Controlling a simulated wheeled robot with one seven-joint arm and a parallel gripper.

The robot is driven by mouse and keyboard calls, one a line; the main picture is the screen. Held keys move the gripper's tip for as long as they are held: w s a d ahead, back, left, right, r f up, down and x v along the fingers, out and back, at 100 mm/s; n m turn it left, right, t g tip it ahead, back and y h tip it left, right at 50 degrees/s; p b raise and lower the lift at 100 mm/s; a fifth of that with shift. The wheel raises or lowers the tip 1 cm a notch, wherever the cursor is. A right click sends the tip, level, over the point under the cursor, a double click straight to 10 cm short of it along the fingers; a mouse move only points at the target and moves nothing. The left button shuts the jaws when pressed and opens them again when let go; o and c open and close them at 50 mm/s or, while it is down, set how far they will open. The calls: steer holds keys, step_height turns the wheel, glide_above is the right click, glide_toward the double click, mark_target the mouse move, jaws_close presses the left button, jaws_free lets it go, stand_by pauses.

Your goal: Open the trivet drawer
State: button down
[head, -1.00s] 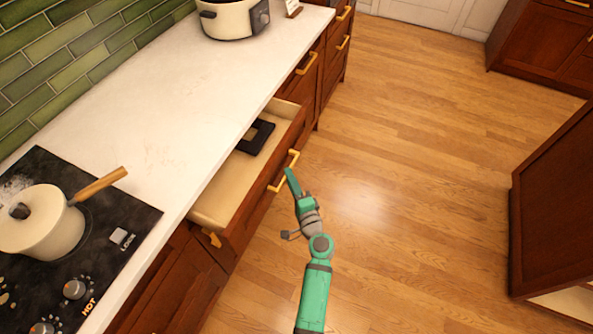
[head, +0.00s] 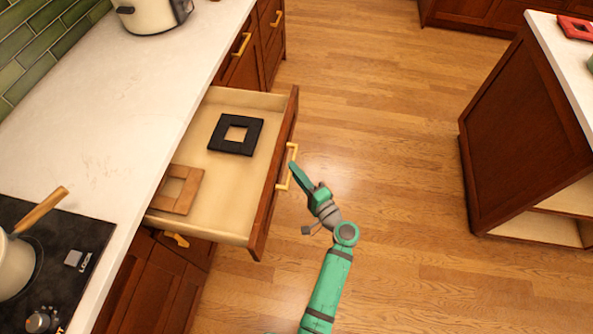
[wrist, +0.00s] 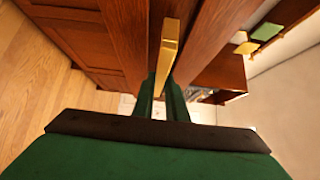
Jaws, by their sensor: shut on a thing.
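The trivet drawer (head: 225,193) is pulled well out from under the counter in the head view. A black square trivet (head: 236,134) and a brown wooden square trivet (head: 177,189) lie inside it, the brown one partly under the counter edge. My gripper (head: 293,172) is at the brass handle (head: 287,166) on the drawer front. In the wrist view, the green fingers (wrist: 162,103) are shut on the brass handle (wrist: 168,50).
A white counter (head: 130,110) runs along the left, with a hob and a wooden-handled pot (head: 15,262) on it. A kitchen island (head: 535,130) stands at the right. The wooden floor (head: 390,130) between is clear.

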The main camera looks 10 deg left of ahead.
steer(key=shift+w+d, duration=0.2)
steer(key=shift+d, duration=0.05)
steer(key=c, duration=1.8)
jaws_free()
steer(key=shift+o, duration=0.2)
steer(key=shift+a, duration=0.15)
steer(key=v, duration=1)
steer(key=shift+s+d, duration=0.25)
steer(key=shift+s, duration=0.1)
